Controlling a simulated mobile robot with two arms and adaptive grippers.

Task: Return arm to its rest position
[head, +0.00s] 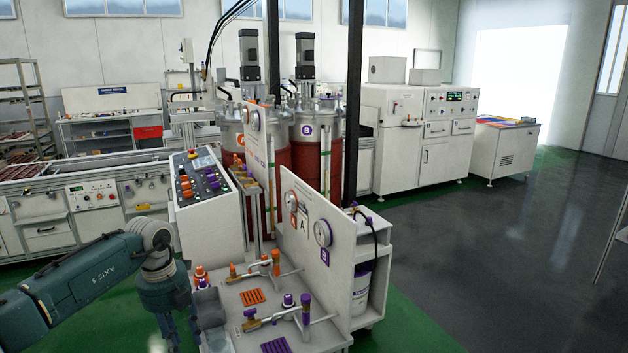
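My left arm (90,275) comes in from the lower left and bends downward at its wrist (165,290), beside the left edge of the white potting station. The gripper itself is cut off or hidden at the bottom edge, so its fingers do not show. My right arm and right gripper are not in view. The station's worktop (285,315) carries an orange-handled valve (275,262) and a purple-handled valve (305,308). An orange slotted pad (252,297) and a purple slotted pad (275,346) lie near them.
A sloped control panel (200,178) and an upright gauge board (303,235) rise behind the worktop. Two tanks marked A (265,145) and B (317,150) stand farther back. A cart with a white bucket (361,290) is at right. Dark floor (480,250) beyond is clear.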

